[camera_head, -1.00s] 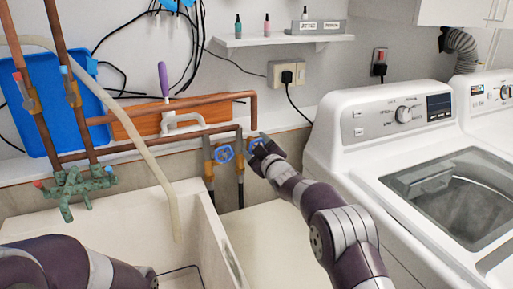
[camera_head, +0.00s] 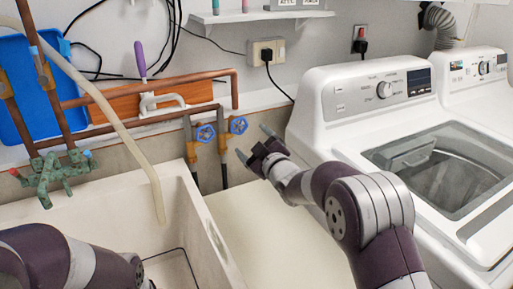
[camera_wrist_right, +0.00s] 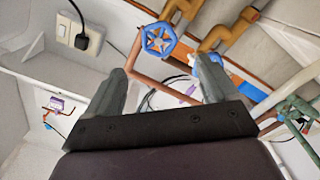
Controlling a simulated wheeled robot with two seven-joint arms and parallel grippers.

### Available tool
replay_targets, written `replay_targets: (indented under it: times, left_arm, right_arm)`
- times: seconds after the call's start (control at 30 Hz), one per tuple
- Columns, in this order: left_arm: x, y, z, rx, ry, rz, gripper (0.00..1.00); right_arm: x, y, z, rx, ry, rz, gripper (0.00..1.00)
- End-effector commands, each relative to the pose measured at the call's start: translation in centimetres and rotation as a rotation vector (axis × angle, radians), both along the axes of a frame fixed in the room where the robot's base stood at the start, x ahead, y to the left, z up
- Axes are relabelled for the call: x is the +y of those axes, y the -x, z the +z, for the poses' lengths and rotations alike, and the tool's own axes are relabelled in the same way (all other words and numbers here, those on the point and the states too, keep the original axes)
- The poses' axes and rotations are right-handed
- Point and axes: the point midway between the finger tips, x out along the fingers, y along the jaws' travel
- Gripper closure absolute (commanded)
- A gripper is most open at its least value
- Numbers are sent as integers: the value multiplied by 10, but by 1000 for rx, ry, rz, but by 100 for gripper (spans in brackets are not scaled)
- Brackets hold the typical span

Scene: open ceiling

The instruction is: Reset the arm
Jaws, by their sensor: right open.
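My right gripper (camera_head: 256,144) is open and empty in the head view, just right of and below the blue valve wheels. In the right wrist view its two grey fingers (camera_wrist_right: 160,92) stand wide apart with nothing between them but the background. The right valve wheel (camera_head: 238,125) and the left valve wheel (camera_head: 206,133) sit on copper and brass pipes by the wall. One blue wheel (camera_wrist_right: 159,39) shows close above the fingers in the right wrist view, apart from them. My left arm shows at the lower left of the head view, but its gripper is out of view.
A white sink (camera_head: 215,240) stands below the pipes, with a pale hose (camera_head: 135,150) hanging into it. A washing machine (camera_head: 330,125) stands right of my right arm. A wall socket (camera_head: 266,51) with a plug is above. The pale surface between sink and washer is clear.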

Motion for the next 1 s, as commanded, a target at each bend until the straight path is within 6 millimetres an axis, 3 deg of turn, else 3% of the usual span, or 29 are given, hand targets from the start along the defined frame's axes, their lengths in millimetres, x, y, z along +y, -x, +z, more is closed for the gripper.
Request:
replay_targets:
  times: [0.2, 0.5, 0.57, 0.67, 0.77, 0.8, 0.9, 1.0]
  left_arm:
    - [0, 0, -1, 0, 0, 0, 100]
    - [0, 0, -1, 0, 0, 0, 100]
    - [0, 0, -1, 0, 0, 0, 100]
    - [0, 0, -1, 0, 0, 0, 100]
    - [0, 0, -1, 0, 0, 0, 100]
    - [0, 0, -1, 0, 0, 0, 100]
    - [0, 0, -1, 0, 0, 0, 100]
    - [0, 0, -1, 0, 0, 0, 100]
  right_arm:
    - [-7, 17, 0, -1, -1, 0, 13]
    - [-7, 17, -1, 9, -8, -2, 13]
    - [-11, 16, -12, 71, -19, -20, 13]
    - [-24, 28, -61, 282, -40, -89, 13]
    - [-52, 74, -122, 612, -73, -227, 13]
    - [-65, 100, -142, 742, -88, -292, 13]
    - [-93, 172, -173, 1019, -126, -446, 13]
    - [-111, 241, -189, 1235, -157, -574, 13]
